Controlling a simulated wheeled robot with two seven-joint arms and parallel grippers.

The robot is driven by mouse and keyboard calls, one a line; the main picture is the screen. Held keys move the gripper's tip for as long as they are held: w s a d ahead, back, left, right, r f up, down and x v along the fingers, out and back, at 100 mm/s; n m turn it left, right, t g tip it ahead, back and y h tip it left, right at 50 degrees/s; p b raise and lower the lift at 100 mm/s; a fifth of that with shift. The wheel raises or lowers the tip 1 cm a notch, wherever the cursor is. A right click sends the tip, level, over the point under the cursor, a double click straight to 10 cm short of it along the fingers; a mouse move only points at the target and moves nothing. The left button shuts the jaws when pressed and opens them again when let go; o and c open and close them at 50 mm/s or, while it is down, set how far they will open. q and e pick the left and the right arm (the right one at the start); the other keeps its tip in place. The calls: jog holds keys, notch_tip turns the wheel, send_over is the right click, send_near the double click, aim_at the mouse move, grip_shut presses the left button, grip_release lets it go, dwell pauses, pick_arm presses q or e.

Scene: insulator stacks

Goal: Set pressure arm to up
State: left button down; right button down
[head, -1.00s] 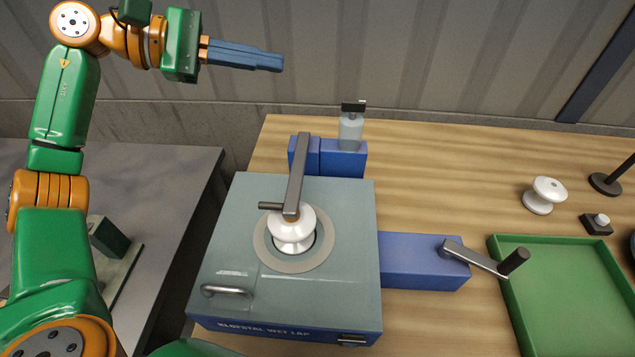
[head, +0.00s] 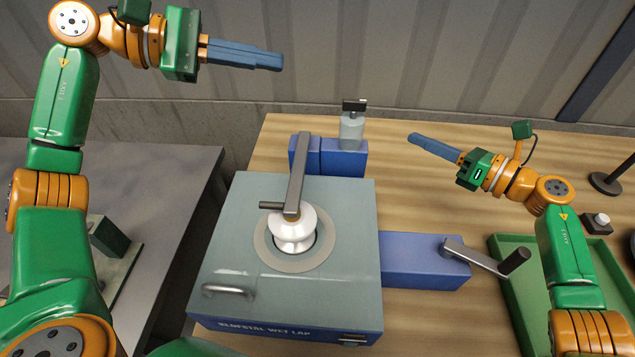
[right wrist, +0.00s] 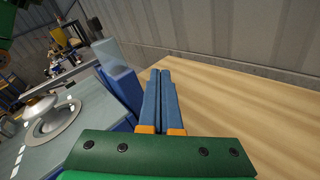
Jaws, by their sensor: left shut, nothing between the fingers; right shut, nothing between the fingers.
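The pressure arm (head: 297,172) is a grey bar on the wet lap machine (head: 225,255). It runs from the blue block at the back forward over the white insulator (head: 292,234), its front end at the insulator's top. A short dark handle (head: 271,206) sticks out to the left at that end. My left gripper (head: 281,63) is shut and empty, high at the back left, clear of the machine. My right gripper (head: 412,137) is shut and empty above the table, right of the arm and apart from it. Its closed blue fingers (right wrist: 161,74) also show in the right wrist view.
A clear bottle (head: 351,130) stands on the blue block (head: 343,160) behind the machine. A blue block (head: 420,262) with a crank (head: 480,258) juts out to the right. A green tray (head: 517,310) lies under my right arm. A dark stand (head: 606,184) is at the far right.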

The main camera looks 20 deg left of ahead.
jog(key=s+a+n+g, duration=0.5)
jog(key=s+n+g, duration=0.1)
jog(key=n+g+h, duration=0.2)
jog(key=n+g, duration=0.3)
jog(key=n, duration=0.1)
send_near(315, 208)
jog(key=x, duration=0.3)
jog(key=r+x, duration=0.1)
jog(key=x, duration=0.2)
jog(key=r+x, duration=0.1)
jog(key=x, duration=0.2)
jog(key=shift+s+a, duration=0.2)
jog(key=shift+a, duration=0.2)
notch_tip(315, 208, up, 3)
jog(key=shift+w+f, duration=0.1)
jog(key=shift+f, duration=0.05)
jog(key=shift+d+r, duration=0.2)
jog(key=shift+r, duration=0.35)
jog(key=shift+r+m, duration=0.4)
jog(key=shift+r, duration=0.3)
pick_arm(q)
jog(key=c, duration=0.9)
grip_release()
